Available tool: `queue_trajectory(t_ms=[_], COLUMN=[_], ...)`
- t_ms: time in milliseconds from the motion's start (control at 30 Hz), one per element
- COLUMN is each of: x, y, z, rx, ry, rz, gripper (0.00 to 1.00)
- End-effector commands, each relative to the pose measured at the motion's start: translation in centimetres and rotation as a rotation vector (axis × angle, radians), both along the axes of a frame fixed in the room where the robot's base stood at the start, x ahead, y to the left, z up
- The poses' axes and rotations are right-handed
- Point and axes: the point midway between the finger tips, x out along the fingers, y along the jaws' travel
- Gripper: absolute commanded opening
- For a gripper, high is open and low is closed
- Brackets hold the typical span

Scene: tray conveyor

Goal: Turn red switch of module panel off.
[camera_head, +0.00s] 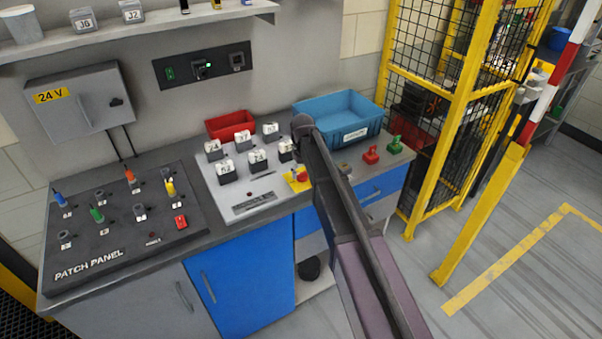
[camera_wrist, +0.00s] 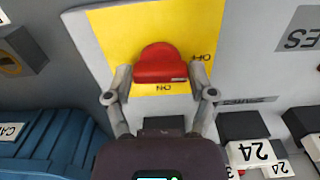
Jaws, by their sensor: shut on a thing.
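The red switch (camera_wrist: 160,62) stands on a yellow plate (camera_wrist: 120,35) of the light grey module panel (camera_head: 212,180). In the head view the switch (camera_head: 303,175) shows at the panel's right end, beside my arm. In the wrist view, my gripper (camera_wrist: 160,92) has a finger on each side of the red switch and is shut on it. In the head view my arm hides most of the gripper.
White-topped numbered modules (camera_head: 226,168) stand on the panel close to the gripper. A blue bin (camera_head: 340,115) and a red bin (camera_head: 230,123) stand behind. Red (camera_head: 371,155) and green (camera_head: 395,143) pieces lie to the right. The patch panel (camera_head: 120,235) is at left.

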Motion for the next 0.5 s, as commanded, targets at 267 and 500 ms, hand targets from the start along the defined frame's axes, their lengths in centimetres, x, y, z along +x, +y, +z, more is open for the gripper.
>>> queue_trajectory(t_ms=[267, 500], x=[0.27, 0.27], y=[0.23, 0.33], z=[0.05, 0.05], rx=[0.004, 0.005], ry=[-0.004, -0.005], rz=[0.063, 0.068], gripper=[0.24, 0.24])
